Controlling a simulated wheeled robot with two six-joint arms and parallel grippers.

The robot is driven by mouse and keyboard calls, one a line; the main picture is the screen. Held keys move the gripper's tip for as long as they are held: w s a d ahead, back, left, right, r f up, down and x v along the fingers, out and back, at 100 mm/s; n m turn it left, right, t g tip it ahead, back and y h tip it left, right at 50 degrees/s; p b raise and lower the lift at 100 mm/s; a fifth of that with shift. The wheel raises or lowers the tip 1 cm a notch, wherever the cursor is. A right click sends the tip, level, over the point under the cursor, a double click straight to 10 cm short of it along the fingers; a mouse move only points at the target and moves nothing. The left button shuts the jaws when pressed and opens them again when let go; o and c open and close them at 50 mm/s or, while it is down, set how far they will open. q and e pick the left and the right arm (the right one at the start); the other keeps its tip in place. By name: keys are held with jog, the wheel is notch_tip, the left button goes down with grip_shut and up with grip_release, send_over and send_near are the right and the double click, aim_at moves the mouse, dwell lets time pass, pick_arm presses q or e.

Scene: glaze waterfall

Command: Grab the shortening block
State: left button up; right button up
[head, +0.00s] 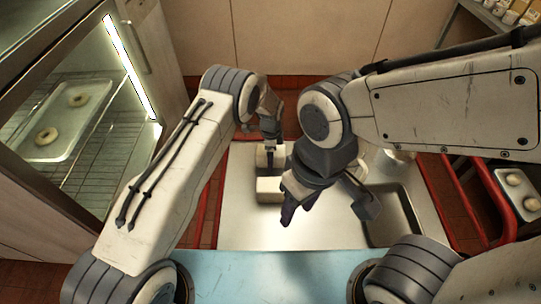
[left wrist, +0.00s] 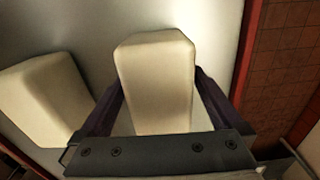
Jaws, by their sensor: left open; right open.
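Two pale cream blocks lie on the light work table (head: 240,225). The far block (head: 262,158) is partly hidden by my left gripper (head: 271,158), which points down over it. In the left wrist view this block (left wrist: 155,75) sits between the two dark fingers of the left gripper (left wrist: 156,108), which are open on either side of it. The near block (head: 268,190) lies closer to me, and it shows at the left in the left wrist view (left wrist: 45,95), outside the fingers. My right gripper (head: 328,209) is open and empty, over the table right of the near block.
A recessed basin (head: 393,212) is at the table's right side. A lit glass cabinet (head: 75,140) with ring doughs on a tray (head: 48,150) stands left. A tray with round doughs (head: 518,190) is at the right. Red rails run beside the table.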

pick_arm(q)
jog(key=c, duration=1.5)
grip_shut()
jog(key=shift+r, duration=0.1)
